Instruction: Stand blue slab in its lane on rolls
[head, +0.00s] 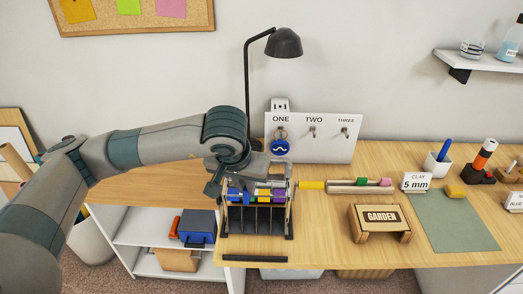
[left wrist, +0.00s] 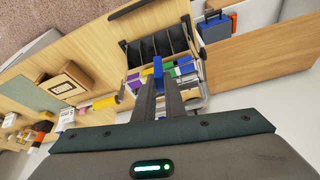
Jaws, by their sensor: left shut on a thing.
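My left gripper (head: 264,182) is over the back of a dark rack with upright dividers (head: 257,218). In the left wrist view its fingers (left wrist: 160,88) are shut on a blue slab (left wrist: 158,69), which sticks out past the fingertips towards the rack. The rack's dark lanes (left wrist: 156,45) lie just beyond the slab. Coloured pieces in purple, white, green and yellow sit along the rack near the fingers. The gripper hides part of the rack's top, and I cannot tell whether the slab touches the rolls. My right gripper is not in view.
A loose dark bar (head: 255,258) lies at the table's front edge. A lamp (head: 247,90) and a hook board (head: 325,145) stand behind.

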